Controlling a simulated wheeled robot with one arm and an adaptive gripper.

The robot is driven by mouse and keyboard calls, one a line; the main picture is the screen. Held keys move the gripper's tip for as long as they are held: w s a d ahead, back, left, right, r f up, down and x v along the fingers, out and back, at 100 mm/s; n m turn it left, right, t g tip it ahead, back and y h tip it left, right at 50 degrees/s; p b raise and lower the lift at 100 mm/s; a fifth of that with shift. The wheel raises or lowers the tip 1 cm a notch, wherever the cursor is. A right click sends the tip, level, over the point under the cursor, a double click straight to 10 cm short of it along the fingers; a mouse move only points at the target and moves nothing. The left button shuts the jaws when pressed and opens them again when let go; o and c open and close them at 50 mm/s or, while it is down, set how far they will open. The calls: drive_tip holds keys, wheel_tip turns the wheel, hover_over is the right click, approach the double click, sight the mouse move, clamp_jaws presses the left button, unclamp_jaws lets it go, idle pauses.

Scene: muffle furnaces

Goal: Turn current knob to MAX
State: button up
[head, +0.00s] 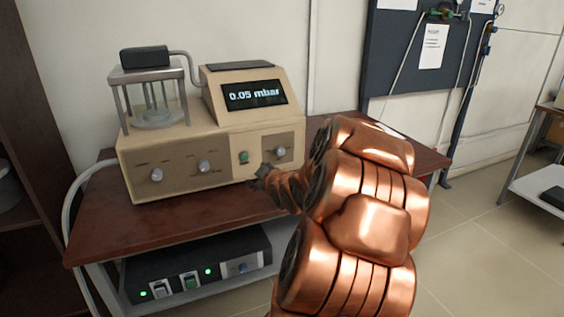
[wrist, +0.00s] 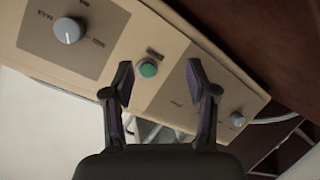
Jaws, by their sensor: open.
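A beige instrument (head: 215,150) has several grey knobs on its front. The right knob (head: 281,152) also shows in the wrist view (wrist: 68,30), where a MAX mark is beside it; I cannot read which knob is labelled current. The middle knob (head: 204,166) and left knob (head: 157,174) are on the other front panel; the left one also shows in the wrist view (wrist: 237,119). My gripper (wrist: 160,76) is open and empty, in front of the green button (wrist: 148,68), between the middle and right knobs. It touches no knob. In the head view its dark fingers (head: 260,180) are partly hidden.
A display (head: 255,95) reads 0.05 mbar. A glass chamber (head: 155,100) stands on the instrument's left. The brown table (head: 110,225) carries it. A black power unit (head: 200,268) with lit green lights sits on the shelf below. A pale hose (head: 72,205) runs along the left.

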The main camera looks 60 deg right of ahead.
sight(281, 153)
drive_tip(key=s+d+r+t+h+b, duration=0.25)
drive_tip(key=s+d, duration=0.35)
drive_tip(key=d, duration=0.3)
drive_tip(key=shift+h, duration=0.25)
drive_tip(key=shift+a+f+p+x, duration=0.15)
drive_tip(key=shift+p+x, duration=0.4)
drive_tip(key=shift+x, duration=1.3)
drive_tip(key=shift+a+f+p+x, duration=0.15)
drive_tip(key=shift+p+x, duration=0.4)
drive_tip(key=shift+x, duration=1.25)
drive_tip(key=shift+w+d, duration=0.1)
drive_tip(key=shift+w, duration=0.05)
clamp_jaws()
